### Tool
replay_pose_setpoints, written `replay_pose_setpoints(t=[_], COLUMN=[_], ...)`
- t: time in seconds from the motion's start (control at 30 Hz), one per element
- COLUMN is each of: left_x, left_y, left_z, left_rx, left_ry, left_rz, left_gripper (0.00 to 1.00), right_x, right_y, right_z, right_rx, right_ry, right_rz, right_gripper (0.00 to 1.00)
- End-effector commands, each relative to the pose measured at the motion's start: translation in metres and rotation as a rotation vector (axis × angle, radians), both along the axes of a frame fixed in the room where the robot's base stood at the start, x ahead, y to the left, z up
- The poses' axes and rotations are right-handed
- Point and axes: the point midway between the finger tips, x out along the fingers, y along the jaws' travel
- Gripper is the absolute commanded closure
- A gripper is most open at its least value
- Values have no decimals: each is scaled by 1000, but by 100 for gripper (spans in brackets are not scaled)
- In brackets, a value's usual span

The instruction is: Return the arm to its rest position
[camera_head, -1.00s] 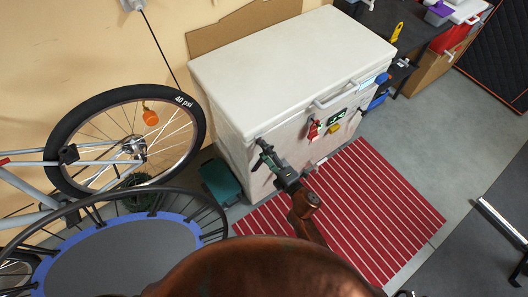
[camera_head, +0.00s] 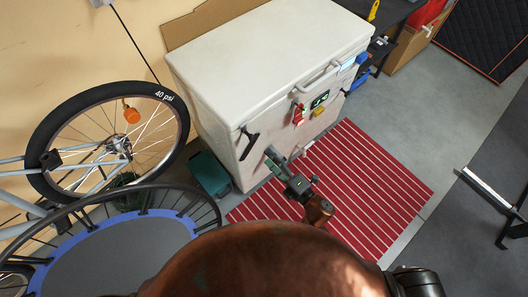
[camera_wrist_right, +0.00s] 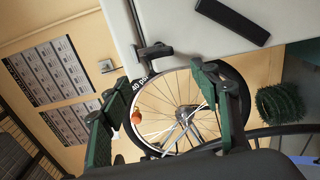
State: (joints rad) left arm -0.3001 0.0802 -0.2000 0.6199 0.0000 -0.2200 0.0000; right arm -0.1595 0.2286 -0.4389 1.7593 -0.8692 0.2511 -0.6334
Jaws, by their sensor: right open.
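My right gripper (camera_head: 271,158) is in the middle of the head view, in front of the white chest freezer (camera_head: 270,55). Its green fingers are apart with nothing between them, as the right wrist view shows (camera_wrist_right: 150,95). The freezer lid is down. A dark handle (camera_head: 248,143) on the freezer's near-left side is just left of the gripper, with a visible gap. My left gripper is out of sight.
A bicycle wheel (camera_head: 165,150) and a trampoline (camera_head: 130,250) stand at the left. A red striped mat (camera_head: 370,190) lies before the freezer. A green box (camera_head: 209,175) sits by its left corner.

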Motion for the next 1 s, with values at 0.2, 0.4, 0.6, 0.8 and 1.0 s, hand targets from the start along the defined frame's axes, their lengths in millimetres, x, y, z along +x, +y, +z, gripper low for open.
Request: replay_pose_setpoints(t=[0.2,0.4,0.6,0.8,1.0], left_x=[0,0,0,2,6], left_y=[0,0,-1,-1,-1], left_z=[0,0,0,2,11], left_rx=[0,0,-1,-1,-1], left_ry=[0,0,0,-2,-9], left_rz=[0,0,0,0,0], left_gripper=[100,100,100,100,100], right_x=[-5,-4,-4,-1,-5], right_y=[-3,-3,-3,-15,-69], right_z=[0,0,0,-23,-129], right_rx=[0,0,0,21,133], right_ry=[0,0,0,68,363], right_rz=[1,0,0,-32,-194], right_gripper=[44,44,44,44,44])
